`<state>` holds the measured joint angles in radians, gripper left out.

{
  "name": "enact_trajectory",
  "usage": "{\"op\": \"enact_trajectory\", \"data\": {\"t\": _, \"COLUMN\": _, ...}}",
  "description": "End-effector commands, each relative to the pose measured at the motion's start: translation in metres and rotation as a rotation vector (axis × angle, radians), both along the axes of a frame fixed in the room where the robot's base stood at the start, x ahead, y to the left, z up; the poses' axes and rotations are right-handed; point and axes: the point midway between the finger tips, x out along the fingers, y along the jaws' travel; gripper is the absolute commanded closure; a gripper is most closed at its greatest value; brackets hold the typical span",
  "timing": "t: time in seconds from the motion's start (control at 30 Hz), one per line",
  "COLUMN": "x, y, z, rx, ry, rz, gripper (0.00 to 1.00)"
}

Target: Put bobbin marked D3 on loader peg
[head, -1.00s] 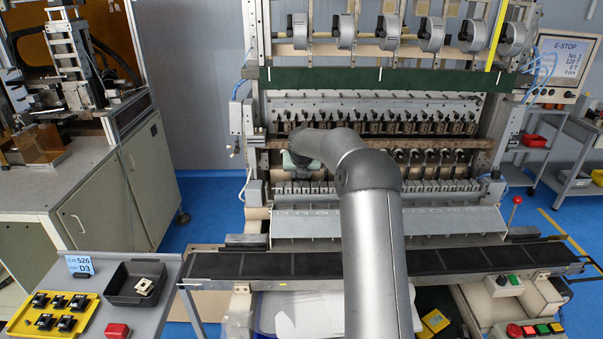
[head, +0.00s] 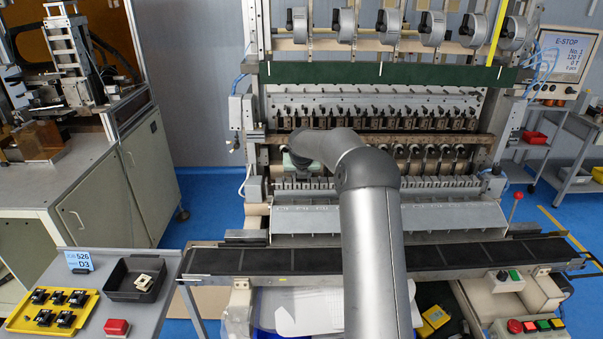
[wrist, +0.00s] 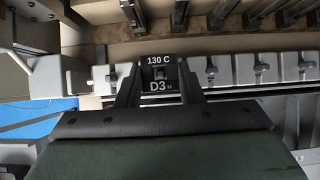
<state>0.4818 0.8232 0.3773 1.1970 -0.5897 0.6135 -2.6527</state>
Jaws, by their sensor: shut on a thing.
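The bobbin marked D3 (wrist: 160,76) shows its black label, reading "130 C" and "D3", in the wrist view. My gripper (wrist: 160,92) is shut on it, with one dark finger on each side. In the head view, part of my gripper's green body (head: 299,160) shows at the front of the winder, left of the middle; my arm hides the fingers and bobbin there. A row of grey blocks with small knobs (wrist: 243,68) runs behind and to the right of the bobbin in the wrist view. I cannot tell which part is the loader peg, or whether the bobbin touches it.
A yellow tray (head: 20,322) with several black bobbins and a black bin (head: 120,291) holding a cream piece are on the left table. A card (head: 79,260) there reads "526 D3". Rails and rods crowd around my gripper.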

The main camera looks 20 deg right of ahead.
Motion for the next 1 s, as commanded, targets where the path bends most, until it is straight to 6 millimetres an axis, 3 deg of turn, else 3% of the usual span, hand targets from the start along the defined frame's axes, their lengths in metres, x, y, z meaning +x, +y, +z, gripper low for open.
{"op": "enact_trajectory", "data": {"t": 0.17, "x": 0.000, "y": 0.000, "z": -0.001, "rx": 0.001, "ry": 0.003, "rz": 0.000, "gripper": 0.79}}
{"op": "enact_trajectory", "data": {"t": 0.2, "x": 0.000, "y": 0.000, "z": -0.001, "rx": 0.001, "ry": 0.003, "rz": 0.000, "gripper": 0.58}}
{"op": "enact_trajectory", "data": {"t": 0.27, "x": 0.000, "y": 0.000, "z": -0.001, "rx": 0.001, "ry": 0.003, "rz": 0.000, "gripper": 0.41}}
{"op": "enact_trajectory", "data": {"t": 0.67, "x": -0.004, "y": 0.001, "z": 0.005, "rx": 0.001, "ry": 0.000, "rz": -0.001, "gripper": 0.41}}
{"op": "enact_trajectory", "data": {"t": 1.0, "x": -0.041, "y": 0.017, "z": 0.064, "rx": 0.000, "ry": -0.003, "rz": -0.002, "gripper": 0.41}}
